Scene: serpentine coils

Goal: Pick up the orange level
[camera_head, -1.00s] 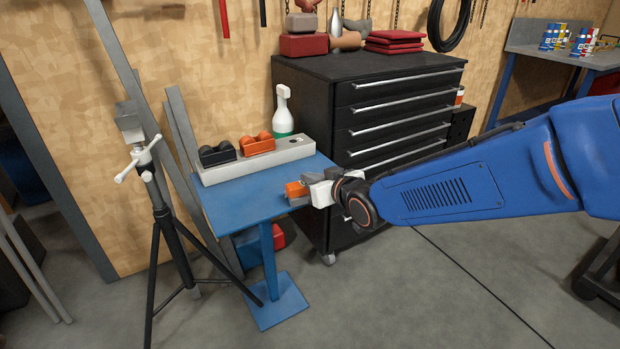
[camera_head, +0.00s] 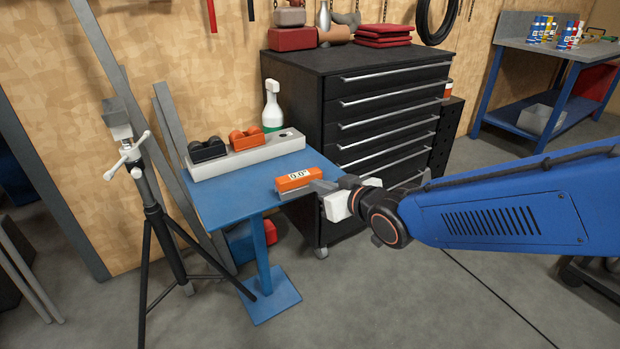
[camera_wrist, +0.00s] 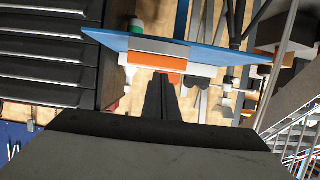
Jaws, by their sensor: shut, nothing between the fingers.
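The orange level (camera_head: 293,182) lies at the right front edge of the blue table, its white display reading about 0.0° toward the head camera. It also shows in the wrist view as an orange block (camera_wrist: 157,62) just beyond my fingertips. My gripper (camera_head: 322,187) is at the level's right end in the head view, overlapping it in the picture. I cannot tell whether they touch. In the wrist view the dark fingers of my gripper (camera_wrist: 161,82) are together with nothing between them.
The blue table (camera_head: 228,193) also bears a grey beam (camera_head: 250,155) with black and orange holders, and a spray bottle (camera_head: 272,108) stands behind. A black drawer cabinet (camera_head: 385,110) stands close at the right. A tripod stand (camera_head: 155,215) is at the left.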

